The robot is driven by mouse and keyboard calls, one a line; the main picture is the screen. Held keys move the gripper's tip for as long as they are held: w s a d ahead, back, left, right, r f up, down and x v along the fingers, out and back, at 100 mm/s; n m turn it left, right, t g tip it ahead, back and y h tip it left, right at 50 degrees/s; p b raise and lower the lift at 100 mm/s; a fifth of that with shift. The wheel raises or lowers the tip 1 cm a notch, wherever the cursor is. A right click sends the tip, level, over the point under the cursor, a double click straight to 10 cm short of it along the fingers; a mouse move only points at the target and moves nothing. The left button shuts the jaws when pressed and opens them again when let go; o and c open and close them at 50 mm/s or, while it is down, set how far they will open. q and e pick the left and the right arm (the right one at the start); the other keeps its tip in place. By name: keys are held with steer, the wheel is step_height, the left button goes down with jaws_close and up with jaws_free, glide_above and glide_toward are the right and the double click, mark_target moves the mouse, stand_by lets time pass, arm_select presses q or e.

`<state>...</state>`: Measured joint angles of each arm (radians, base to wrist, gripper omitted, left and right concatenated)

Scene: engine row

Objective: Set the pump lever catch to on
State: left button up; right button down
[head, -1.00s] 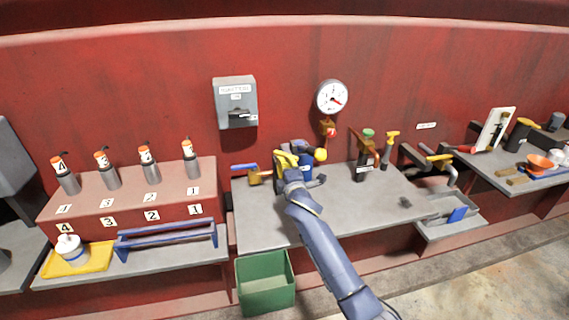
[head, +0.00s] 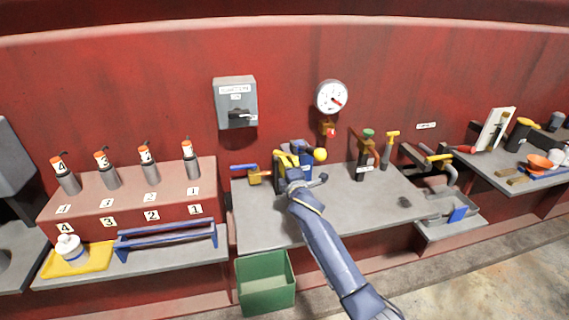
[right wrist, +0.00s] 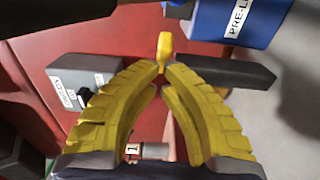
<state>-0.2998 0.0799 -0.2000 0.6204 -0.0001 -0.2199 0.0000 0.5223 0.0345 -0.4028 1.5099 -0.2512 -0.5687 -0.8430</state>
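The blue pump (head: 307,171) stands on the middle grey bench, with a yellow ball knob (head: 320,155) beside its top. In the right wrist view the blue pump body (right wrist: 238,18) with a "PRE-L…" label fills the top right. My right gripper (head: 286,160) is at the pump's left side. Its yellow fingers (right wrist: 163,70) meet at the tips around the lower end of a small yellow catch tab (right wrist: 165,48). A dark bar (right wrist: 235,72) lies just right of the tips. The gripper hides part of the pump in the head view. My left gripper is not in view.
A blue-handled brass valve (head: 258,175) is left of the gripper. A green-topped device (head: 366,150) and a yellow T-handle (head: 390,145) stand to the right. A gauge (head: 332,97) and a grey switch box (head: 235,98) hang on the red wall. The bench front is clear.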

steer(key=shift+w+d, duration=0.4)
steer(key=shift+d, duration=0.25)
stand_by(0.5)
steer(key=shift+w+d, duration=0.5)
steer(key=shift+d, duration=0.15)
steer(key=shift+w+d, duration=0.2)
steer(key=shift+w, duration=0.05)
stand_by(0.7)
stand_by(0.9)
